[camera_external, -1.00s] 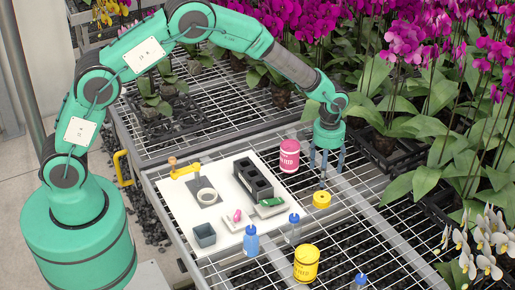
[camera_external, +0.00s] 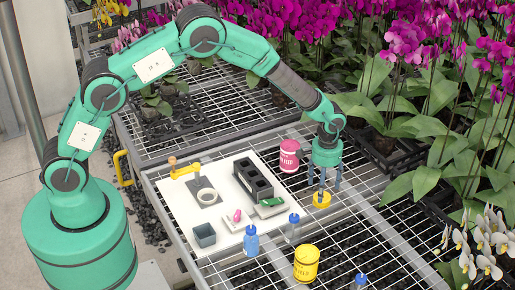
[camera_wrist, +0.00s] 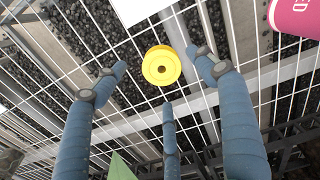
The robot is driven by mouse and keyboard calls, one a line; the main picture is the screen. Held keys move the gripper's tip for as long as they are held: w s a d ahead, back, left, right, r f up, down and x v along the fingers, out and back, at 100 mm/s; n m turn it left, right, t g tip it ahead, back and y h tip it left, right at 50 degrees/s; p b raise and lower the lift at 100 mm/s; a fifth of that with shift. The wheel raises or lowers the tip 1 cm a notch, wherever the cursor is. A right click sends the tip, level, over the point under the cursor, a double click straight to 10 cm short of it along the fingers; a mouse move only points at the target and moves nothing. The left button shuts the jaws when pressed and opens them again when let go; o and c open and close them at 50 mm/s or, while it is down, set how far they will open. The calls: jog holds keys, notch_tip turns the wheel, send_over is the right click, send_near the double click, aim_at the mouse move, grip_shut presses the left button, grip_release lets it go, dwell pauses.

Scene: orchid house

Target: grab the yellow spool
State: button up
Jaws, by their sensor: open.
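The yellow spool (camera_external: 321,199) sits on the wire mesh bench, to the right of the white board. The gripper is empty.
A pink tub (camera_external: 289,156) stands just left of my gripper; it also shows in the wrist view (camera_wrist: 297,18). The white board (camera_external: 222,224) holds a black tray (camera_external: 253,181) and small items. A yellow tub (camera_external: 306,263) and blue-capped bottles (camera_external: 293,232) stand nearer. Orchids crowd the right.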

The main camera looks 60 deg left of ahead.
jog(key=shift+f+b, duration=0.7)
jog(key=shift+f, duration=1.9)
jog(key=c, duration=1.2)
